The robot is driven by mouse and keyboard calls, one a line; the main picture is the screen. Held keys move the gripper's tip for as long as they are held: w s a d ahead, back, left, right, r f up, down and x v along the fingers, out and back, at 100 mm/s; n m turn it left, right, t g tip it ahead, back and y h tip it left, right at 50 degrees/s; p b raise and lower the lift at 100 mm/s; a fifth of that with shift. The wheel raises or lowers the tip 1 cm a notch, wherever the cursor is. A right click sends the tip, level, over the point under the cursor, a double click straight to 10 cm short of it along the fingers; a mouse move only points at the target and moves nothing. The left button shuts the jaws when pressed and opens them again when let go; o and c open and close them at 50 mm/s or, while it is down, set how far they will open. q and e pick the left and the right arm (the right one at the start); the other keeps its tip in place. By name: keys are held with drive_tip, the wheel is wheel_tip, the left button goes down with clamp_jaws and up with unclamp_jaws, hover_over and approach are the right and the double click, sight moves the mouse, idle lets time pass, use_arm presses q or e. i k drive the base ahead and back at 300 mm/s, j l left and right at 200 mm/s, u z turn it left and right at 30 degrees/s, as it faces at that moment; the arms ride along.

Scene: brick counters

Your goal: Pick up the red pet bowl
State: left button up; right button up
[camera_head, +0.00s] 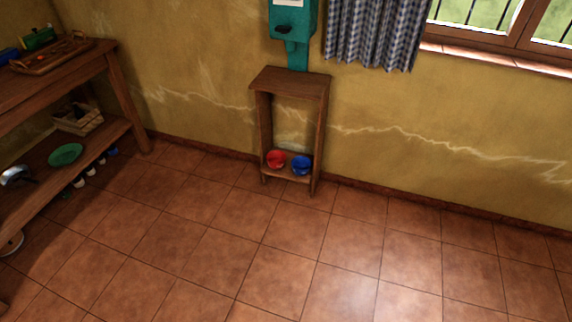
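The red pet bowl (276,159) sits on the low bottom shelf of a small narrow wooden stand (290,78) against the wall. A blue bowl (301,165) stands right beside it, to its right on the same shelf. The front of the stand is open toward me, between its two wooden sides. Neither of my grippers shows in the head view.
A green dispenser (291,28) hangs on the wall above the stand. A wooden table (60,80) with a lower shelf stands at the left, holding a tray, a crate and a green plate (65,155). The tiled floor (270,240) before the stand is clear.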

sight(276, 159)
drive_tip(key=i+l+u, duration=0.1)
drive_tip(key=i+l, duration=0.15)
drive_tip(key=i, duration=0.25)
drive_tip(key=i+l+u, duration=0.1)
drive_tip(key=i+l, duration=0.15)
drive_tip(key=i, duration=0.2)
drive_tip(key=i+l+u, duration=0.1)
drive_tip(key=i+l, duration=0.25)
drive_tip(key=i, duration=0.15)
